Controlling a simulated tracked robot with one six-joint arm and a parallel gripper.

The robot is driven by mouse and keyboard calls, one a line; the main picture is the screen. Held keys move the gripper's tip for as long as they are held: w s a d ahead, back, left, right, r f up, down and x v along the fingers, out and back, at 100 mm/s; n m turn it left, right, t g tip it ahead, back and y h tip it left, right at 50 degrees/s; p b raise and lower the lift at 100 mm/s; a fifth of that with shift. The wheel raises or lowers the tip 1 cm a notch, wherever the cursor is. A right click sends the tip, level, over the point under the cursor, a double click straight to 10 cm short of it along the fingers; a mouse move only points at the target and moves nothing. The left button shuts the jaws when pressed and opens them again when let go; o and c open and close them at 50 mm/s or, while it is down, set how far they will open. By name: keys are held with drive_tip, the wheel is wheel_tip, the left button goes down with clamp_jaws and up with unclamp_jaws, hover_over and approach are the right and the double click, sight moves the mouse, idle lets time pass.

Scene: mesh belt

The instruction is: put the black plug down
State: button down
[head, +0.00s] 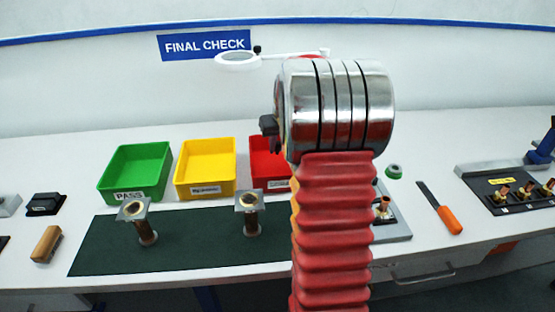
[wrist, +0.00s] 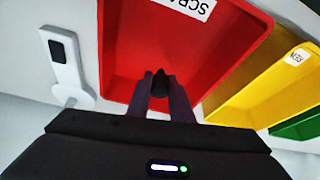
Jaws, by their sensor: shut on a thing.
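The black plug (wrist: 160,84) is a small dark piece between the two fingertips of my gripper (wrist: 161,76) in the wrist view. My gripper is shut on it. Both are over the red bin (wrist: 185,38), whose label begins "SCRA". How high the plug is above the bin's floor I cannot tell. In the head view the red bin (head: 258,152) is partly hidden behind my arm. The plug and my fingertips are hidden there.
A yellow bin (head: 205,189) and a green bin (head: 130,190) labelled PASS stand left of the red one. A dark green mat (head: 190,250) carries two metal pieces. A magnifier (head: 237,67) stands behind; an orange-handled tool (head: 450,219) lies right.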

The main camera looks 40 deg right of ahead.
drive_tip(key=shift+f, duration=0.15)
drive_tip(key=shift+f, duration=2.4)
drive_tip(key=c, duration=1.6)
unclamp_jaws()
drive_tip(key=v, duration=1.2)
